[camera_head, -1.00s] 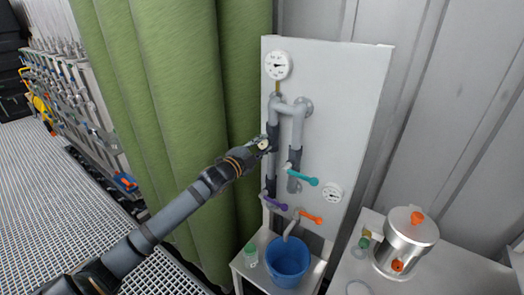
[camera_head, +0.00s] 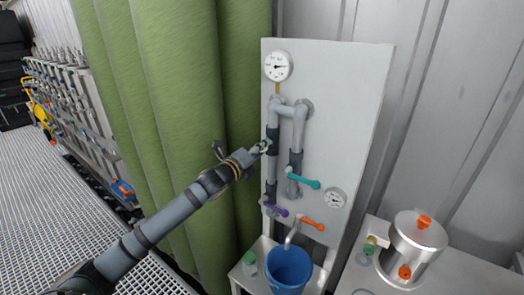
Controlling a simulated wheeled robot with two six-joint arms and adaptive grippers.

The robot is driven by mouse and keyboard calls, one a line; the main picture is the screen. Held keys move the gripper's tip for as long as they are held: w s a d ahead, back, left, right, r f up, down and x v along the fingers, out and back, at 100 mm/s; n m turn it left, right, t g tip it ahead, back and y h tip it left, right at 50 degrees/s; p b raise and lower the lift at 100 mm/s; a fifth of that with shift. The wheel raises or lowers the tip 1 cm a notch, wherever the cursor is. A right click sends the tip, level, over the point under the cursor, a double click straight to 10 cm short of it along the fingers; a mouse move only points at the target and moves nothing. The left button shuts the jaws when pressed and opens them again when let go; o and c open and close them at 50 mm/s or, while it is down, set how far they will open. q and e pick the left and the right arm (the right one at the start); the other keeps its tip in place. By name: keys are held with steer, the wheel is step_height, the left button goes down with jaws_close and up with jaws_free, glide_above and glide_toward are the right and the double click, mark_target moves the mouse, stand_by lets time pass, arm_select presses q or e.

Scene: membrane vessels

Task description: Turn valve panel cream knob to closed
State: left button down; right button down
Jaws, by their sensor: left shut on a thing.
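The white valve panel (camera_head: 345,110) stands upright in the middle of the view, with grey pipes on it. My left gripper (camera_head: 261,148) reaches in from the lower left to the pipe's left side. It is shut on the cream knob (camera_head: 265,144), of which only a small pale bit shows between the fingers. The knob's handle direction is mostly hidden. My right gripper is not in view.
Teal (camera_head: 303,180), purple (camera_head: 275,208) and orange (camera_head: 312,223) handles sit lower on the panel. Two gauges show, one at the top (camera_head: 277,66). A blue bucket (camera_head: 288,272) stands below. A green curtain (camera_head: 165,90) hangs close behind my left arm. A metal vessel (camera_head: 412,245) stands at right.

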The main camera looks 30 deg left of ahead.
arm_select(q)
steer(key=shift+f+m, duration=0.1)
steer(key=shift+m, duration=0.6)
steer(key=c, duration=1.1)
jaws_free()
steer(key=shift+o, duration=0.2)
steer(key=shift+r, duration=0.25)
step_height(320, 180, up, 10)
steer(key=shift+s+d+f, duration=0.1)
steer(key=shift+s+d, duration=0.05)
steer(key=shift+w+a+f, duration=0.15)
steer(key=shift+w+a, duration=0.05)
steer(key=shift+w, duration=0.05)
